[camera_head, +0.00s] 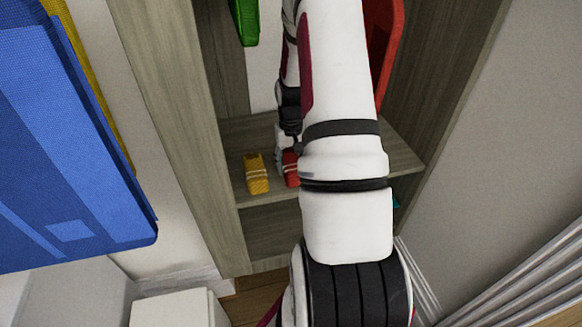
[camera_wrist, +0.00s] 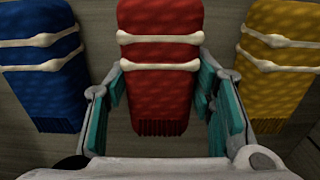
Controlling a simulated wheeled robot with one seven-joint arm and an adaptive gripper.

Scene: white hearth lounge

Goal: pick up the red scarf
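The red scarf (camera_wrist: 160,90) is a folded, fringed bundle with two pale bands around it, in the middle of the wrist view. My gripper (camera_wrist: 162,84) is open, with teal-padded fingers on the left and right sides of the scarf's lower part. I cannot tell whether the pads touch it. In the head view the red scarf (camera_head: 291,170) lies on a shelf, partly hidden by my arm. My gripper there is mostly hidden behind the arm.
A blue scarf (camera_wrist: 45,65) lies left of the red one and a yellow scarf (camera_wrist: 275,65) lies right, with narrow gaps. The wooden shelf unit (camera_head: 170,90) has side walls close around my arm. A large blue item (camera_head: 60,150) hangs at left.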

